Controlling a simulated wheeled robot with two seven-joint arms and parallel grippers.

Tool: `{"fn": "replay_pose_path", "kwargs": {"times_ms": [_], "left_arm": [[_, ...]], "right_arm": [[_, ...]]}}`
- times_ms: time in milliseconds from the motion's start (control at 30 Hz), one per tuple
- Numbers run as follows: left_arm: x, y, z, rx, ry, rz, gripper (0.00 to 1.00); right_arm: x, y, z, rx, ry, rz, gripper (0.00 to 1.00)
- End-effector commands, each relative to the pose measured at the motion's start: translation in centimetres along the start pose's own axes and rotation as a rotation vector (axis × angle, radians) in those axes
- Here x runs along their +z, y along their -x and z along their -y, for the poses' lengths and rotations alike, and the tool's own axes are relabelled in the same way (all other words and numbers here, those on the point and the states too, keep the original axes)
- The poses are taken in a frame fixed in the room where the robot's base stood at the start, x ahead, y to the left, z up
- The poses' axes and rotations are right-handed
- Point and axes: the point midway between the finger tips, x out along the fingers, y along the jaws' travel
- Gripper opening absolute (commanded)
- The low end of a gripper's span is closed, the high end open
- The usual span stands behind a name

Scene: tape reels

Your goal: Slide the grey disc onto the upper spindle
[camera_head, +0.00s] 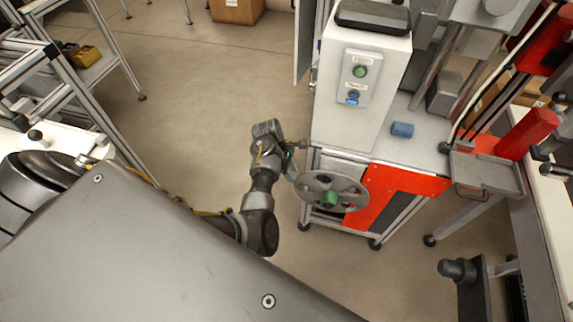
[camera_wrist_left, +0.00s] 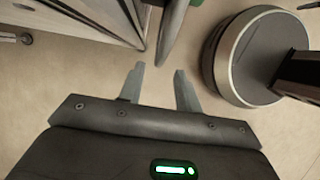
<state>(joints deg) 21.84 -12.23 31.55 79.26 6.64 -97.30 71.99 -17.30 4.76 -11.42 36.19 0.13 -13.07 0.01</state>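The grey disc (camera_head: 349,190) is a spoked reel with a green hub (camera_head: 329,198) at its middle. It stands at the front of the machine, before the red panel, facing the head camera. My left gripper (camera_head: 291,160) is just left of the disc's upper left rim. In the left wrist view its two fingers (camera_wrist_left: 157,78) are spread with nothing between them. A grey edge, likely the disc's rim (camera_wrist_left: 173,30), lies just beyond the fingertips, apart from them. I cannot make out the upper spindle or whether the disc sits on one. My right gripper is out of view.
The white control box (camera_head: 362,120) with a green button rises behind the disc. A blue block (camera_head: 402,130) lies on the machine's top, and a grey tray (camera_head: 487,173) juts out at right. A metal frame rack (camera_head: 75,85) stands at left. Open floor lies between.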

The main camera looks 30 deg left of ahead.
Motion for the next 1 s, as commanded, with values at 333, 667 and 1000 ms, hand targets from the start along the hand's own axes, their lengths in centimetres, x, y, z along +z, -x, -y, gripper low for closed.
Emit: {"fn": "replay_pose_path", "kwargs": {"times_ms": [333, 667, 1000], "left_arm": [[0.0, -5.1, 0.0, -0.001, -0.002, 0.001, 0.34], [0.1, -5.9, 0.0, 0.001, -0.001, 0.0, 0.34], [0.1, -5.9, 0.0, 0.001, -0.002, 0.0, 0.02]], "right_arm": [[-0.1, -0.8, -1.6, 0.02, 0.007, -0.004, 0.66], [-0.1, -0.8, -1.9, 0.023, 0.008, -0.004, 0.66], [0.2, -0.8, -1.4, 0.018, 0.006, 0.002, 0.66]]}}
